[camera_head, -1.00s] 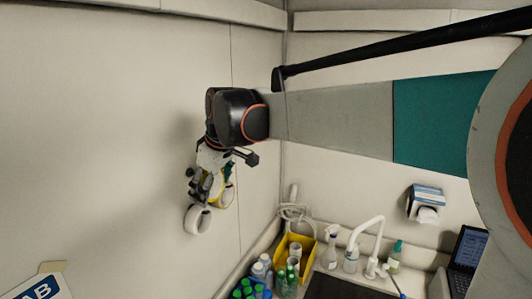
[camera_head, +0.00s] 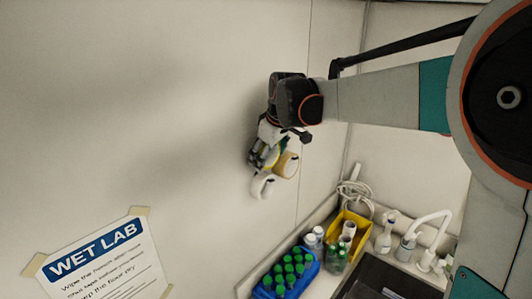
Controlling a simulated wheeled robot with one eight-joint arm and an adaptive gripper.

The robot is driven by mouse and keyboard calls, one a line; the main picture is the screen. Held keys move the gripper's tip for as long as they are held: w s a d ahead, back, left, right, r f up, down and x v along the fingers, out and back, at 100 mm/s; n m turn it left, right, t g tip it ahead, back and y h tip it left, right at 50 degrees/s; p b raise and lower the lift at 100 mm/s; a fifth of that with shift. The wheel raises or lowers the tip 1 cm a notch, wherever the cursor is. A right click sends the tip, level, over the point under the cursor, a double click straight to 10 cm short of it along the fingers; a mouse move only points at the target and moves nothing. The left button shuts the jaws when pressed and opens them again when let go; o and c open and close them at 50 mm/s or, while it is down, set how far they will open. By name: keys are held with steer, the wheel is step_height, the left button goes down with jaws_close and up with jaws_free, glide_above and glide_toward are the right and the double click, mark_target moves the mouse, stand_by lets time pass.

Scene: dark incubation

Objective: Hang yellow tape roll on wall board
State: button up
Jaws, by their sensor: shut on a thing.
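My gripper (camera_head: 263,157) is at the end of the outstretched arm, in front of the pale wall. It is shut on the yellow tape roll (camera_head: 288,165), which shows on its right side with a yellow rim and tan face. A white ring-shaped roll (camera_head: 263,187) is just below the fingers. I cannot tell whether it touches the gripper or hangs on something. The fingers partly hide the yellow roll. No wall board or hook can be made out clearly behind the gripper.
A WET LAB sign (camera_head: 105,255) is taped to the wall at lower left. Below right are a blue rack (camera_head: 287,278) of green-capped bottles, a yellow bin (camera_head: 352,228), spray bottles and a white faucet (camera_head: 430,222) by a dark sink. The wall left of my gripper is bare.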

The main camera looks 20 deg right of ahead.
steer(key=shift+w+f, duration=0.1)
steer(key=shift+f, duration=0.15)
steer(key=o, duration=1.1)
steer(key=shift+c, duration=0.2)
